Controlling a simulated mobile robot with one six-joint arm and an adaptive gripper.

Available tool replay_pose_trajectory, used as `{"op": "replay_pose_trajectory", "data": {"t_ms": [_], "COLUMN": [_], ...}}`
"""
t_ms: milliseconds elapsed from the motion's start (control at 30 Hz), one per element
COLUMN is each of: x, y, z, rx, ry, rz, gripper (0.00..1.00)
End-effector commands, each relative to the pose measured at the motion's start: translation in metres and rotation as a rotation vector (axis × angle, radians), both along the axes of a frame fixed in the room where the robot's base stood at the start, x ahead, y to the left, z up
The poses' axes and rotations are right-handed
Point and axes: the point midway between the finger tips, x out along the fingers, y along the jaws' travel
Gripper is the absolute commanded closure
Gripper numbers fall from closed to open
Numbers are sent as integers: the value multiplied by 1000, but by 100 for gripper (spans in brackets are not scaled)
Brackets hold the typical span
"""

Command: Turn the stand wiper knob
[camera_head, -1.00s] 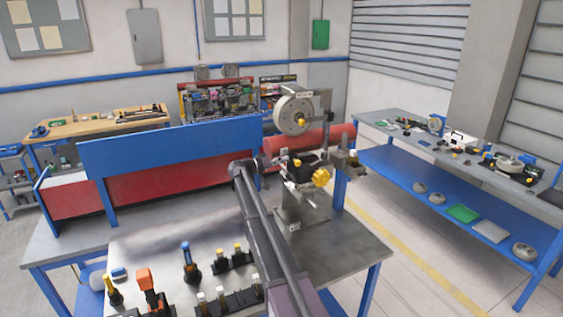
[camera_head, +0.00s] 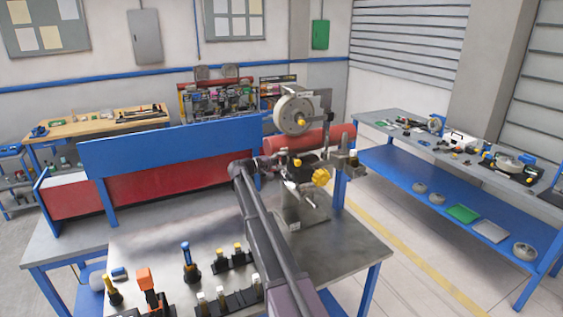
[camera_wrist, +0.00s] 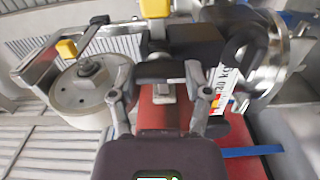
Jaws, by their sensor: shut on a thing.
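The metal stand (camera_head: 303,212) stands on the right part of the steel table and carries a grey reel (camera_head: 293,115) and a large yellow knob (camera_head: 321,177). My gripper (camera_head: 294,166) is at the stand's upper part, just left of the yellow knob. In the wrist view the grey fingers of my gripper (camera_wrist: 159,72) are on both sides of a dark knob-like bar (camera_wrist: 166,71), apparently the stand wiper knob, and shut on it. The exact contact is hard to see. Another yellow part (camera_wrist: 153,8) shows above it at the frame's top edge.
A red cylinder (camera_head: 335,138) lies behind the stand. A blue panel (camera_head: 170,148) stands to the left. Several upright tools, among them a blue-topped one (camera_head: 187,258), occupy the table's front. The steel top (camera_head: 345,245) is clear to the right.

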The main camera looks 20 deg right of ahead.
Motion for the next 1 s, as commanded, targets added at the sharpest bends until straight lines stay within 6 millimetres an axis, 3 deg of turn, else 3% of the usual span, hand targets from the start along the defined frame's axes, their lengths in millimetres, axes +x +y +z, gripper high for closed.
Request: {"op": "replay_pose_trajectory", "data": {"t_ms": [633,667,733,767,1000], "x": [1,1,1,1,0], "y": [-2,-2,-2,-2,-1], "z": [1,1,1,1,0], "rx": [-6,-6,-5,-5,-4], "ry": [68,68,68,68,67], "rz": [0,0,0,0,0], "gripper": [85,28,8,3,3]}}
